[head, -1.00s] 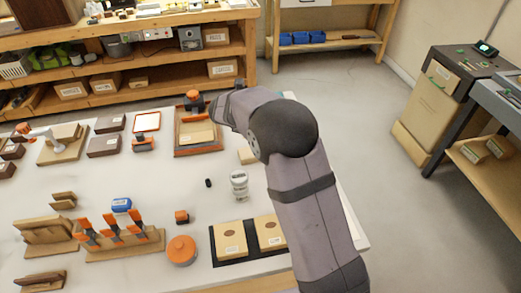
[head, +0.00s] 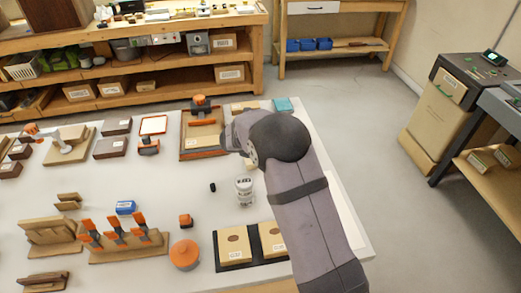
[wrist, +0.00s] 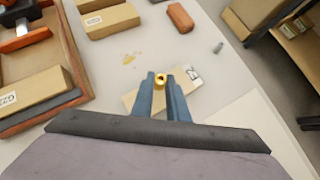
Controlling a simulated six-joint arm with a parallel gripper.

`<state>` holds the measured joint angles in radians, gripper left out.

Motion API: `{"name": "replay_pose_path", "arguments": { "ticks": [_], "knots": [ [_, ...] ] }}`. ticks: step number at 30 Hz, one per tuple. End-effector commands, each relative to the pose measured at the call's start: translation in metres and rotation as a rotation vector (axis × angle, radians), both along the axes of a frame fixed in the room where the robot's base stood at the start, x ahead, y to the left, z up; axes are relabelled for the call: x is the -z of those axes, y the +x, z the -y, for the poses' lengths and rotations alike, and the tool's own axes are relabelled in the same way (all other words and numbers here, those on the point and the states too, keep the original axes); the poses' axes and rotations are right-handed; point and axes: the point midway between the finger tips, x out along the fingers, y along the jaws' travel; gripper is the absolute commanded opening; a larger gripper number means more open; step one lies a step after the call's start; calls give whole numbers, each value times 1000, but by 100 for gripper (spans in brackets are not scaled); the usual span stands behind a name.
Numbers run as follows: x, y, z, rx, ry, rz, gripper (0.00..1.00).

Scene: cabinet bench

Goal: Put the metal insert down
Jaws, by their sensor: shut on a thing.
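The metal insert (wrist: 161,79) is a small brass-coloured ring with a dark hole. In the wrist view it sits between the blue-grey fingertips of my gripper (wrist: 161,82), which is shut on it. Behind and below the fingers is a pale wooden block (wrist: 134,102) with a white label, partly hidden by them. I cannot tell whether the insert touches that block or is above it. In the head view my own arm hides the fingertips and the insert.
An orange-edged wooden tray (head: 186,153) lies left of my gripper; a cardboard box (wrist: 108,20), a red-brown block (wrist: 180,17) and a small grey piece (wrist: 218,47) lie beyond. A white-grey cylinder (head: 244,192) stands on the bench nearer the camera. White bench surface is clear between them.

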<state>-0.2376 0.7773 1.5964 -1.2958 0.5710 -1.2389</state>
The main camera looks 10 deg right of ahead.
Motion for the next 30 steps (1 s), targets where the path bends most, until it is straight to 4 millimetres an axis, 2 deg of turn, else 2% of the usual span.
{"name": "replay_pose_path", "arguments": {
  "ticks": [1, 6, 19, 20, 21, 22, 30],
  "knots": [
    [9, -1, 0, 0, -1, -4, 0],
    [22, 0, 0, -1, 0, -1, 0],
    [27, 0, 0, 0, 0, 0, 0],
    [26, 0, 0, 0, 0, 0, 19],
    [26, 0, 0, 0, 0, 0, 28],
    [26, 0, 0, 0, 0, 0, 33],
    [26, 0, 0, 0, 1, -1, 33]
  ]
}}
